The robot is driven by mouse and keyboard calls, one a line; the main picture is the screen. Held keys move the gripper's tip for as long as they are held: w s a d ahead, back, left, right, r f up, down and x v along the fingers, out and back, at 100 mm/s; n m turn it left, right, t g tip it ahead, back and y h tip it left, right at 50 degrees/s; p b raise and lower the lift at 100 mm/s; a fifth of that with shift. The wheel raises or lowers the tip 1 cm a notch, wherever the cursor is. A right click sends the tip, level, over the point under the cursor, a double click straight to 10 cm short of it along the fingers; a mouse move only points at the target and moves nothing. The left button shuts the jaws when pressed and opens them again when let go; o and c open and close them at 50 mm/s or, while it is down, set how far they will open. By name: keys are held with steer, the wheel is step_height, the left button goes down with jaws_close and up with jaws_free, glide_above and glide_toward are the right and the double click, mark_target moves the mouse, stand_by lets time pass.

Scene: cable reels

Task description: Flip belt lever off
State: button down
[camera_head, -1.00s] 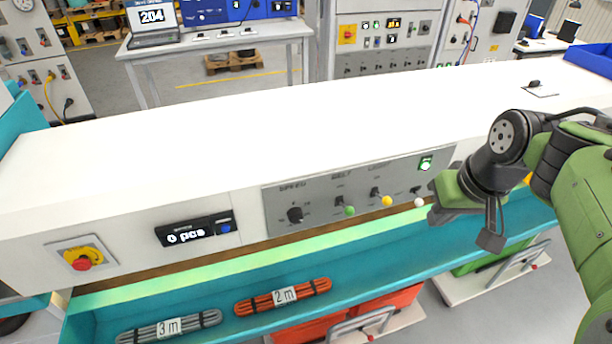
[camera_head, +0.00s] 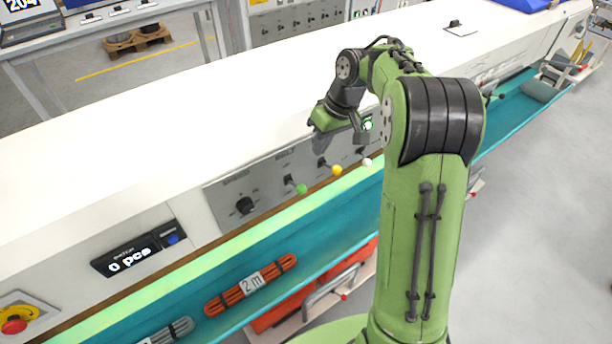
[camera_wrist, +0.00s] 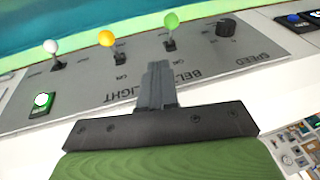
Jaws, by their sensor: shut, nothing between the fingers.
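The belt lever with a green knob (camera_head: 301,189) sticks out of the grey control panel (camera_head: 222,196), and it also shows in the wrist view (camera_wrist: 171,19). The upside-down word BELT is partly covered by my fingers there. The green knob hangs toward the teal trough side, like its neighbours; I cannot tell its switch position. My gripper (camera_head: 360,132) is shut and empty, up and to the right of the green lever in the head view. In the wrist view my fingers (camera_wrist: 158,68) point toward the panel just short of the green lever, apart from it.
A yellow-knobbed lever (camera_wrist: 106,38) and a white-knobbed lever (camera_wrist: 50,46) stand beside the green one. A lit green button (camera_wrist: 41,100) and a black speed dial (camera_head: 245,205) flank them.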

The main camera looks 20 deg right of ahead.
glide_toward(296, 186)
steer(key=w+d+f, duration=0.1)
steer(key=d, duration=0.1)
steer(key=shift+s+a+f+b, duration=0.15)
steer(key=shift+a+f, duration=0.2)
steer(key=shift+f, duration=0.25)
steer(key=shift+s+a+f+b, duration=0.2)
steer(key=shift+a+f, duration=0.1)
steer(key=shift+f, duration=0.35)
steer(key=shift+s+a+f+b, duration=0.15)
steer(key=shift+a+f, duration=0.2)
steer(key=shift+f, duration=0.25)
